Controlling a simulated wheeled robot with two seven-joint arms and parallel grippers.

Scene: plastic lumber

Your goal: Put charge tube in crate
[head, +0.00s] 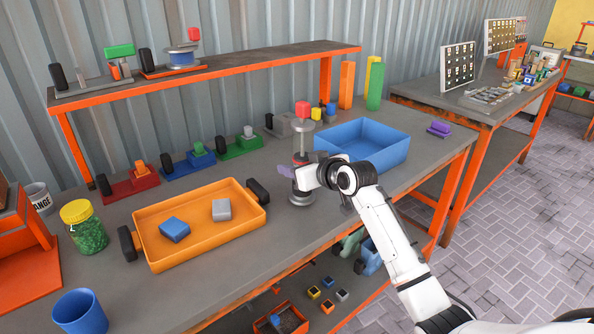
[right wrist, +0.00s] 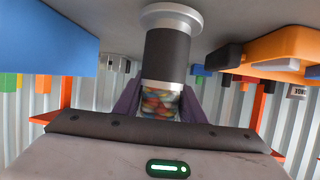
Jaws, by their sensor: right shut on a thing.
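In the right wrist view the tube (right wrist: 168,58) shows a dark band, silver rings and a clear part with coloured pieces. My right gripper (head: 290,173) is shut on it, with purple fingers on both sides of the clear part. I cannot tell whether its base touches the bench. A blue open crate (head: 383,157) sits just right of and behind it. My left gripper is not in view.
An orange tray (head: 150,216) with dark handles holds a blue and a grey block, left of the tube. A jar of green pieces (head: 88,232) and a blue cup (head: 80,312) stand at the left. A raised shelf (head: 215,73) runs along the back.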

